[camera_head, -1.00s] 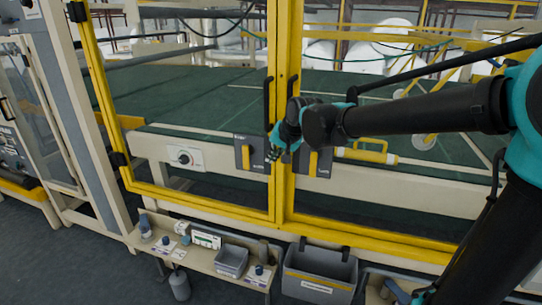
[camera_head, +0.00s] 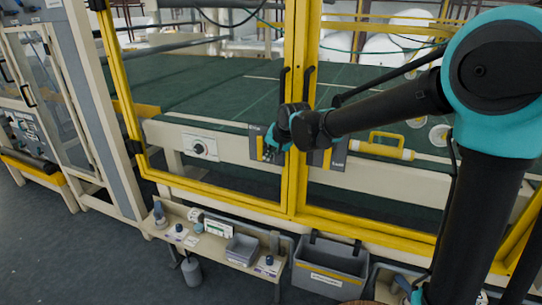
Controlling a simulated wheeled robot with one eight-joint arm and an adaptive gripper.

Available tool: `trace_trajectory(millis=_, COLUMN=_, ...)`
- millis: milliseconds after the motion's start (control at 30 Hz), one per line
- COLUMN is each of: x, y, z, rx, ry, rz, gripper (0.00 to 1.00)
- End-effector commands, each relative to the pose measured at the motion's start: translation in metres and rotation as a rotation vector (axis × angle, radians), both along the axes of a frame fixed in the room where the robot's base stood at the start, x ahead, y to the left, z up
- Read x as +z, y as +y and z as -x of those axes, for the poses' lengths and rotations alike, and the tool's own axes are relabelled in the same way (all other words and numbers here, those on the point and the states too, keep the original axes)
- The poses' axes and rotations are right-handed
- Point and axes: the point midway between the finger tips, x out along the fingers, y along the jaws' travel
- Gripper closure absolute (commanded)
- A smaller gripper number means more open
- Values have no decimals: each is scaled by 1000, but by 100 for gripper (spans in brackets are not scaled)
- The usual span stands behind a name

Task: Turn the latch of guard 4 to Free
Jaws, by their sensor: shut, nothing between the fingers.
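The right plate (camera_head: 338,159) is partly behind my wrist. Their markings are too small to read, so I cannot tell which belongs to guard 4. My gripper (camera_head: 269,152) is shut and empty in front of the left plate. I cannot tell whether it touches the plate or handle.
Yellow guard posts (camera_head: 297,190) with black pull handles stand beside my wrist. A rotary switch (camera_head: 199,148) on a white plate is to the left. Below are a beige shelf (camera_head: 214,254) with small items and a grey bin (camera_head: 329,267).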

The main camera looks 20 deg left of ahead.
Motion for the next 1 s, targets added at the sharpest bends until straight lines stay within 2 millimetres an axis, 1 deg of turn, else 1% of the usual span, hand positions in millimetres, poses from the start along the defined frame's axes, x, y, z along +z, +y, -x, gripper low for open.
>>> trace_trajectory(millis=267, x=0, y=0, z=0, rx=-1, ry=0, rz=-10, gripper=100)
trace_trajectory(millis=1000, x=-5, y=4, z=0, rx=-1, ry=-11, rz=-144, gripper=100)
